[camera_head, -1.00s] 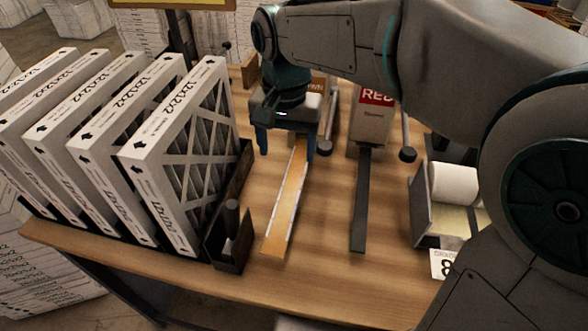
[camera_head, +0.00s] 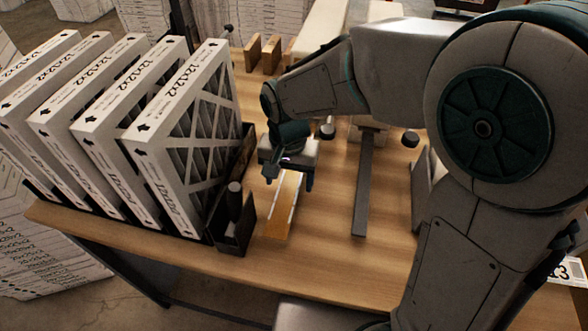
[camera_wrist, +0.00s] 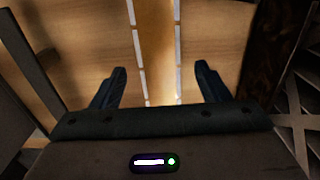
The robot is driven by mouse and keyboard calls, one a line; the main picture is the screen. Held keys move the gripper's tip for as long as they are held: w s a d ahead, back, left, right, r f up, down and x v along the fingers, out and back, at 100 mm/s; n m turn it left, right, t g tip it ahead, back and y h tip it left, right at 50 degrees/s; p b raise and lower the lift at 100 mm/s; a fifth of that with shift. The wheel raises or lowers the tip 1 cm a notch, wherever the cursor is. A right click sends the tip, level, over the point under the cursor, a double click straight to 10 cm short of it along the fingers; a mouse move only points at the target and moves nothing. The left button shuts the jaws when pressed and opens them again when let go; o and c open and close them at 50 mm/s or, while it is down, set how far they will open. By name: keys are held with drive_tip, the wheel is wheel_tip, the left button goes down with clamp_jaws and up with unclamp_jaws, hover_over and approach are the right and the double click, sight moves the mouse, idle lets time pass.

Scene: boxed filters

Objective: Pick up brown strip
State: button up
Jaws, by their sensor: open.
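The brown strip (camera_head: 283,207) lies flat on the wooden table, an orange-brown band with pale dashed edges. Its far part is hidden under my gripper in the head view. My gripper (camera_head: 289,183) is open, pointing down over the strip. In the wrist view the strip (camera_wrist: 157,45) runs between the two fingers of my gripper (camera_wrist: 160,88), with a gap on both sides. I cannot tell the exact height of the fingertips above the table.
A dark strip (camera_head: 364,185) lies to the right. White boxed filters (camera_head: 172,125) stand in a row at left. A small dark holder (camera_head: 234,232) stands close to the strip's left side. Bare table (camera_head: 320,265) shows in front.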

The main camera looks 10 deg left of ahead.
drive_tip(key=c, duration=0.9)
